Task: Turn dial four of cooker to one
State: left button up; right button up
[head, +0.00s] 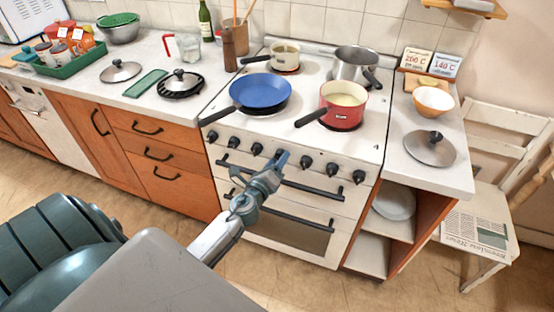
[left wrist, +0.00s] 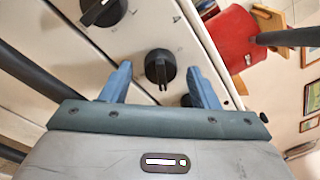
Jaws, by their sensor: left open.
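The white cooker (head: 354,152) has a row of black dials along its front panel. My left gripper (head: 282,158) reaches the panel from below, near the middle of the row, and covers part of it. In the left wrist view a black dial (left wrist: 160,66) lies between the open blue fingers of the left gripper (left wrist: 162,84), with a gap on each side. Its ridge points towards the gripper's palm. Another dial (left wrist: 104,11) is at the upper left, outside the fingers. A further dark dial is partly hidden behind the right finger. My right gripper is not in view.
A blue pan (head: 261,92), a red saucepan (head: 343,101), a cream pot (head: 285,55) and a steel pot (head: 355,65) stand on the cooker top. The pan's and red saucepan's handles extend towards the front edge. Oven handles (head: 280,178) run below the dials.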

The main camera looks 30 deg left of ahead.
pick_arm(q)
jog(key=shift+w, duration=0.15)
